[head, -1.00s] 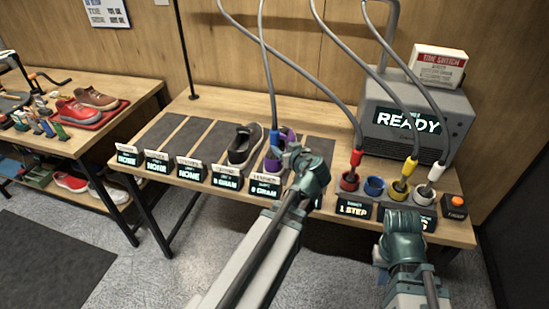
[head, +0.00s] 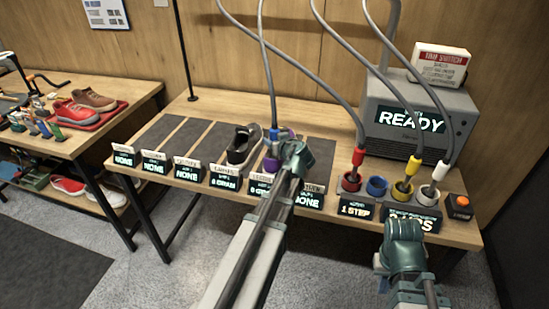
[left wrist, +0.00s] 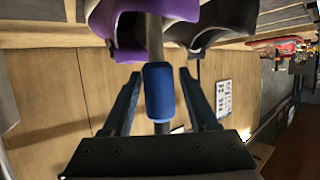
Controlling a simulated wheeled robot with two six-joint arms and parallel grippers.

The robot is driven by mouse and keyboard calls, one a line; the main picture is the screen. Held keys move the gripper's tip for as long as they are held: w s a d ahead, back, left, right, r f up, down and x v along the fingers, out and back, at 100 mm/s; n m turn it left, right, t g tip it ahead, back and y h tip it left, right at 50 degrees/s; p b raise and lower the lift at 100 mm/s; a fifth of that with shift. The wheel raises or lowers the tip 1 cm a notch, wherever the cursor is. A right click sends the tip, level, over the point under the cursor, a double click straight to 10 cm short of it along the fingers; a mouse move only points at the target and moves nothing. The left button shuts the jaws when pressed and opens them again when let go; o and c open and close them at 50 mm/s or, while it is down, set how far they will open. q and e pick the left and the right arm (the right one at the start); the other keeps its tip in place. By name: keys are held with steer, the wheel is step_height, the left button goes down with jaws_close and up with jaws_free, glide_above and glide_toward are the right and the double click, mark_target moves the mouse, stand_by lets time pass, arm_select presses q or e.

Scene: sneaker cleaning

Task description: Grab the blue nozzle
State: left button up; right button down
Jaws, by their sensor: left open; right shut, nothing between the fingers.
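The blue nozzle (left wrist: 158,92) stands between the two spread fingers of my left gripper (left wrist: 160,74) in the left wrist view, with a gap visible on each side. In the head view the blue nozzle (head: 274,135) hangs on its grey hose at the purple shoe (head: 271,164), just beyond my left gripper (head: 284,146), which hides part of both. The purple shoe also shows at the top of the left wrist view (left wrist: 182,10). My right gripper (head: 403,232) is shut and empty in front of the right end of the bench; its fingertips are hard to see.
A dark shoe (head: 243,145) sits left of the purple one. The red (head: 357,158), yellow (head: 411,166) and white nozzles (head: 439,172) stand in their cups; the blue cup (head: 376,187) is empty. A grey READY machine (head: 420,105) stands behind. Label signs line the bench's front edge.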

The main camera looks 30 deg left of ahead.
arm_select(q)
steer(key=b+x, duration=0.1)
steer(key=x, duration=0.2)
steer(key=shift+w+a+f, duration=0.15)
steer(key=shift+w+f, duration=0.05)
steer(key=shift+w, duration=0.05)
steer(key=shift+r, duration=0.1)
steer(key=shift+c, duration=0.7)
jaws_close()
stand_by(0.3)
